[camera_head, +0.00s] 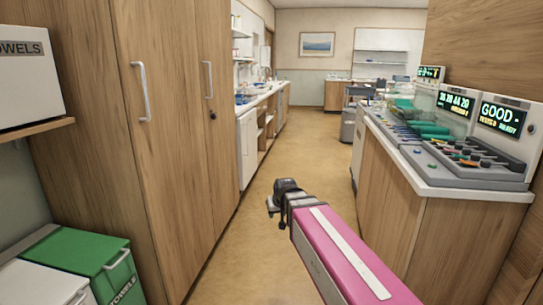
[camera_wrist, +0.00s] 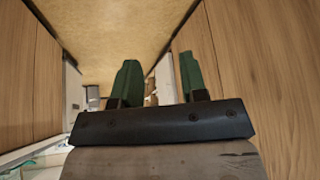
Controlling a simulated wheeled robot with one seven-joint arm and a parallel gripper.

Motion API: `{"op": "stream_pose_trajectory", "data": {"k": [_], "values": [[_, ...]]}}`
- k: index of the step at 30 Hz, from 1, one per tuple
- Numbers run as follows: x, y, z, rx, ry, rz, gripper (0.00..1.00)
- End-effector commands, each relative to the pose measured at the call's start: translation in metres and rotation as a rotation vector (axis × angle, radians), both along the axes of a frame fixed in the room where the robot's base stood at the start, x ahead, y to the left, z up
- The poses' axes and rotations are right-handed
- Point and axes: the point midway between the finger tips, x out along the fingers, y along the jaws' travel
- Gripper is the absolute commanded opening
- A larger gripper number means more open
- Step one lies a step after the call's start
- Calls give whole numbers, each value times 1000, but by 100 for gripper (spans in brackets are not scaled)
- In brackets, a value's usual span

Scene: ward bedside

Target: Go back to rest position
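My gripper (camera_head: 281,196) shows in the head view at the end of my pink arm, which reaches forward from the lower right over the open floor. It is small and dark there, and its fingers are hard to make out. In the wrist view my gripper (camera_wrist: 159,78) shows two green fingers standing apart with a clear gap between them. Nothing is held between them. The gripper touches nothing that I can see.
A tall wooden cabinet (camera_head: 165,120) stands at left, with a green bin (camera_head: 85,262) beside it. A counter (camera_head: 430,180) with display machines (camera_head: 500,125) lies at right. The aisle floor (camera_head: 285,150) between them is clear.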

Motion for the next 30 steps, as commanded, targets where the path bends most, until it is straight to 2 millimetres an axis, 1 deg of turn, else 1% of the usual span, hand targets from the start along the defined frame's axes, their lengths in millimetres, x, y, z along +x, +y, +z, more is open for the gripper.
{"op": "stream_pose_trajectory", "data": {"k": [1,2,3,5,6,9,12,15,18,21,30], "values": [[-15,-24,-22,-15,54,-32,40],[-22,-36,-33,-22,85,-47,40],[-33,-52,-47,-33,126,-70,40],[-49,-75,-67,-48,187,-103,40],[-61,-89,-80,-56,228,-124,40],[-90,-121,-108,-73,324,-174,40],[-116,-144,-129,-85,402,-214,40],[-134,-159,-141,-92,456,-241,40],[-143,-167,-148,-95,485,-256,40],[-146,-170,-150,-97,495,-262,40],[-145,-169,-150,-97,494,-260,40]]}}
